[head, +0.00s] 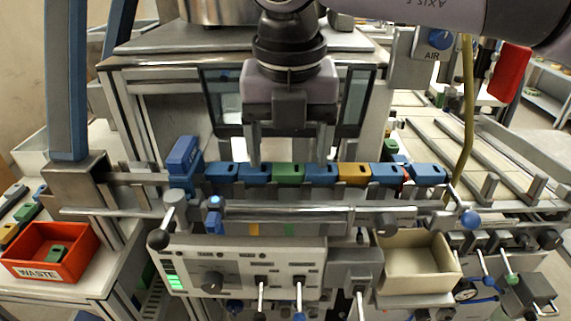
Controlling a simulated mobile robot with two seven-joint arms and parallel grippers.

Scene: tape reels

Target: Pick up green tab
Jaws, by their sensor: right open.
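A green tab (288,172) sits in a row of mostly blue tabs on the rail, between blue tabs on both sides. My right gripper (288,160) comes down from above with its two fingers spread apart. It is open and empty, and its fingertips appear to straddle the green tab from the left and right, just above or behind the row; I cannot tell the exact depth. Another green piece (391,147) shows behind the right end of the row, and one (57,253) lies in the red waste bin. My left gripper is not in view.
A blue block (184,160) stands at the row's left end, and a yellow tab (354,173) is farther right. A control panel with levers (240,268) and a beige, empty-looking box (418,258) are in front. The red waste bin (28,245) is at left.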

